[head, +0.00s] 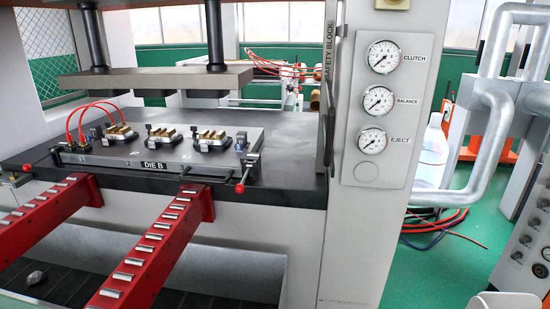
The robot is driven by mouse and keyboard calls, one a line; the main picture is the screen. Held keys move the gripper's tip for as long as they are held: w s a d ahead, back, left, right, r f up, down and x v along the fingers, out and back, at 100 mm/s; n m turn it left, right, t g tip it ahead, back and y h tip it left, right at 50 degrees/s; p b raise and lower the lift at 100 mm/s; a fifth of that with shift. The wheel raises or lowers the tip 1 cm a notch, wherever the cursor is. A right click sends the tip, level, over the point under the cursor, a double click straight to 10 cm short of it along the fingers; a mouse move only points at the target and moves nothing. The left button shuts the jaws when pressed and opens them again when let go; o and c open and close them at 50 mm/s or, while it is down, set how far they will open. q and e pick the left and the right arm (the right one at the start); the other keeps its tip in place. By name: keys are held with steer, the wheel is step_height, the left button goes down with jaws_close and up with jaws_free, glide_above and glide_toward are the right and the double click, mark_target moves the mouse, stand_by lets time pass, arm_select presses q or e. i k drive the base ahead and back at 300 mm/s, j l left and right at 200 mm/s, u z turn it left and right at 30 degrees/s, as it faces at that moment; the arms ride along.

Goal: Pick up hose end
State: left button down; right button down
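Red and blue hoses (440,225) lie loosely on the green floor to the right of the press, partly hidden behind its grey column. One thin strand trails off to the right on the floor. Two red hoses (88,112) arch over the left end of the plate marked DIE B (165,166). More red hoses (275,66) run behind the press. I cannot tell which hose end is the one named. Neither of my grippers is in view.
A gauge panel (375,110) is on the grey column. Two red roller arms (150,250) stick out in front of the press bed. Thick silver tubes (490,130) and a control panel (530,250) stand at the right. A white bottle (433,155) stands behind the column. Green floor is open at lower right.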

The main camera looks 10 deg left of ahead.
mark_target(69, 136)
steer(key=u, duration=1.8)
steer(key=i+j+z, duration=0.1)
steer(key=i+z, duration=0.25)
steer(key=i, duration=0.45)
steer(key=j, duration=0.2)
steer(key=k+j, duration=0.15)
steer(key=j, duration=0.6)
steer(key=k+j+z, duration=0.1)
steer(key=j, duration=0.5)
steer(key=j+z, duration=0.1)
steer(key=j, duration=0.5)
steer(key=i+j, duration=0.15)
steer(key=j, duration=0.2)
steer(key=i+j+z, duration=0.1)
steer(key=j, duration=0.25)
steer(key=i+j, duration=0.2)
steer(key=j, duration=0.2)
steer(key=i+j, duration=0.1)
steer(key=j, duration=0.25)
steer(key=i+j+z, duration=0.1)
steer(key=j, duration=0.25)
steer(key=i+j, duration=0.15)
steer(key=j, duration=0.25)
